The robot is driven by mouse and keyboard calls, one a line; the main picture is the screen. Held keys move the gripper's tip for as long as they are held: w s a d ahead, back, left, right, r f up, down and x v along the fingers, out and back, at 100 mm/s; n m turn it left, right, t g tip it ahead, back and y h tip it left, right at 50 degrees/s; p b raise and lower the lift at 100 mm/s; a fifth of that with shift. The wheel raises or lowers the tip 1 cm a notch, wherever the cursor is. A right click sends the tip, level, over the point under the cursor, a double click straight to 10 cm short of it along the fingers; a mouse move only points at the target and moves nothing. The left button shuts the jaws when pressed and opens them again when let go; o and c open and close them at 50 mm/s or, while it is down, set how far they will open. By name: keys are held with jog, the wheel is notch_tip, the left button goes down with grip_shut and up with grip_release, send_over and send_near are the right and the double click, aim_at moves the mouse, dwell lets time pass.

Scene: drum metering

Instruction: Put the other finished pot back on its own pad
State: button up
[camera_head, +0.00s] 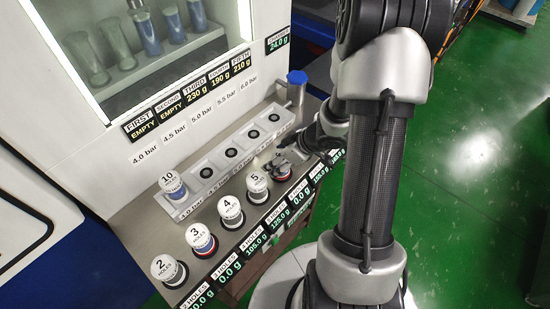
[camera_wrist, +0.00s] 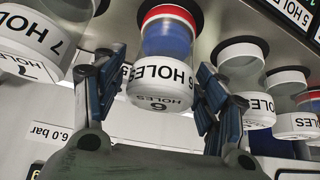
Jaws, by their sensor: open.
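The 6 HOLES pot (camera_wrist: 160,85), with a white lid, blue contents and a red ring, stands between my open fingers in the wrist view. My gripper (camera_head: 283,162) is low at the front row, beyond the 5 HOLES pot (camera_head: 257,184). Contact between fingers and pot cannot be made out. A 10 HOLES pot (camera_head: 176,190) with blue contents sits on the nearest seat of the pale seat row (camera_head: 197,168). The 3 HOLES pot (camera_head: 201,241) in the front row also shows blue and a red ring. My gripper partly hides the 6 HOLES pot in the head view.
The 2 HOLES pot (camera_head: 166,270) and 4 HOLES pot (camera_head: 230,210) stand in the front row. The 7 HOLES pot (camera_wrist: 38,35) is close beside my fingers. Several seats behind are empty. A blue-capped post (camera_head: 297,88) stands at the row's far end.

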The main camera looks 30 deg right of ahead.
jog(key=s+d+r+m+t+h+p, duration=0.1)
jog(key=d+r+m+h+p, duration=0.2)
jog(key=r, duration=1)
jog(key=s+d+r+m+h+p, duration=0.1)
jog(key=d+r+h+p, duration=0.3)
jog(key=r, duration=0.9)
jog(key=s+a+r+m+g+y+b, duration=0.1)
jog(key=s+a+r, duration=0.2)
jog(key=s+a, duration=0.6)
jog(key=s+a+r+m+g+y+b, duration=0.1)
jog(key=s+a+r+y, duration=0.1)
jog(key=s+a, duration=0.7)
jog(key=shift+a+r+y, duration=0.3)
jog(key=shift+a+r, duration=0.3)
jog(key=shift+r, duration=0.05)
